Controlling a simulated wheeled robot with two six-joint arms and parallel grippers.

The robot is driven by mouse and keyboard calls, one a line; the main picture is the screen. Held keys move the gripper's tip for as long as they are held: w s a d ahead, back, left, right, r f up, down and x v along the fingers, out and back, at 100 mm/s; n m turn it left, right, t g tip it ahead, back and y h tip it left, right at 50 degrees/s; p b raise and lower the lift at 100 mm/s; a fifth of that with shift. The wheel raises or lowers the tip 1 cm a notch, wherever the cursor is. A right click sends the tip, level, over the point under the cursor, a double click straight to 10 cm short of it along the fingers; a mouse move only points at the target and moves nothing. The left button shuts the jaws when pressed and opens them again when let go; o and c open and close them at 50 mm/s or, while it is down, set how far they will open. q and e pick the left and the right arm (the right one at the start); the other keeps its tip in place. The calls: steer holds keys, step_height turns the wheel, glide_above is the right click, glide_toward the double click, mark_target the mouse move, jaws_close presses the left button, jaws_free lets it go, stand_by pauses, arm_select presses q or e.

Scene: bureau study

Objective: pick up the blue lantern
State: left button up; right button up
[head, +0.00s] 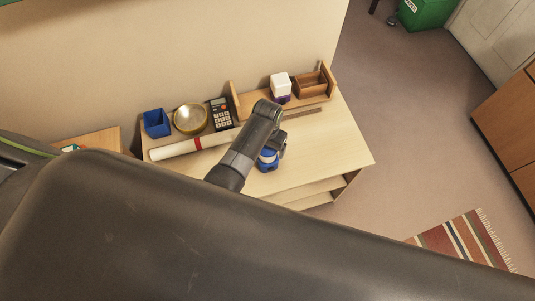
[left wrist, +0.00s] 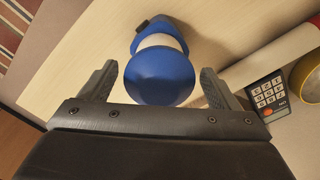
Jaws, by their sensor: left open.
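The blue lantern (head: 267,160) stands on the light wooden desk (head: 340,150), partly hidden by my left arm in the head view. In the left wrist view the lantern (left wrist: 158,72) shows its round blue top, with a pale band and a blue base beyond it. My left gripper (left wrist: 158,82) is open, with one finger on each side of the lantern's top. A gap shows on both sides, and the gripper does not hold it. In the head view my left gripper (head: 278,143) is above and beside the lantern. My right gripper is not seen.
A rolled paper with a red band (head: 190,147) lies behind the lantern. A wooden rack (head: 256,101) holds a white box (head: 280,85). The desk's right front is clear.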

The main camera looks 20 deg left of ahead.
arm_select(q)
steer(key=shift+f, duration=1.25)
steer(key=c, duration=1.2)
steer(key=shift+r, duration=0.15)
steer(key=shift+c, duration=0.2)
